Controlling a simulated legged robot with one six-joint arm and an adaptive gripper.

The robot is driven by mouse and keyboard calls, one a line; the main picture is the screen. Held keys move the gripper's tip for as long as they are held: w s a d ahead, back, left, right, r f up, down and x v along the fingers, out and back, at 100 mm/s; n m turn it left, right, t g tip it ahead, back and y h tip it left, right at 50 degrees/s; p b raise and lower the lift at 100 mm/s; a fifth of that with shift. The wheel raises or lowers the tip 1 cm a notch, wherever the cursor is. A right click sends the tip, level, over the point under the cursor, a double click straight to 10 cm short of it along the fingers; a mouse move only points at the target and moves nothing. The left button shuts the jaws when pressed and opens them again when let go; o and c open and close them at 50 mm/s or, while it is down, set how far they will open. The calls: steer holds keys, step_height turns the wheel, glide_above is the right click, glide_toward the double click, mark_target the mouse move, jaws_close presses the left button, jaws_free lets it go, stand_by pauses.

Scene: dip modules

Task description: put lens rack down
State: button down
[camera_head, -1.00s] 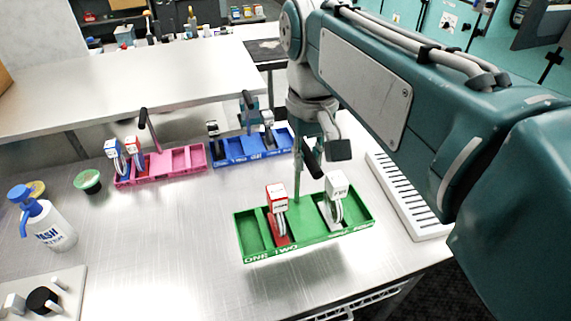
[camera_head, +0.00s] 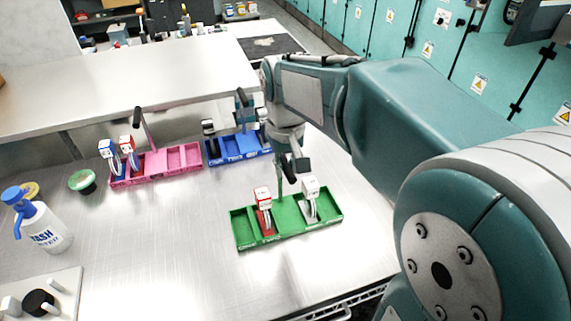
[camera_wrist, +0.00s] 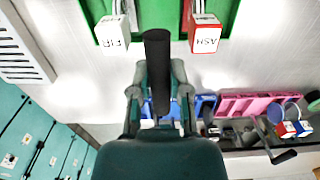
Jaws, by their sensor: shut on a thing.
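The green rack (camera_head: 240,230) is a tray with compartments and an upright post ending in a black handle (camera_head: 287,169). A red-and-white module (camera_head: 264,205) and a white-grey module (camera_head: 310,195) stand in it. My gripper (camera_head: 293,165) is shut on the black handle, behind the modules. In the wrist view, my gripper (camera_wrist: 160,95) has the handle (camera_wrist: 157,60) between its fingers, and the green rack (camera_wrist: 162,12) shows at the top edge. The rack looks level, low over or on the steel table; I cannot tell whether it touches.
A pink rack (camera_head: 157,163) and a blue rack (camera_head: 240,148) stand behind to the left. A wash bottle (camera_head: 42,228), a green dish (camera_head: 82,182) and a plate with knobs (camera_head: 45,295) are at left. A white slotted rack (camera_wrist: 22,48) shows in the wrist view. Table (camera_head: 165,240) left of the green rack is clear.

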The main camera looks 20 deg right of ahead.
steer(key=c, duration=0.6)
jaws_free()
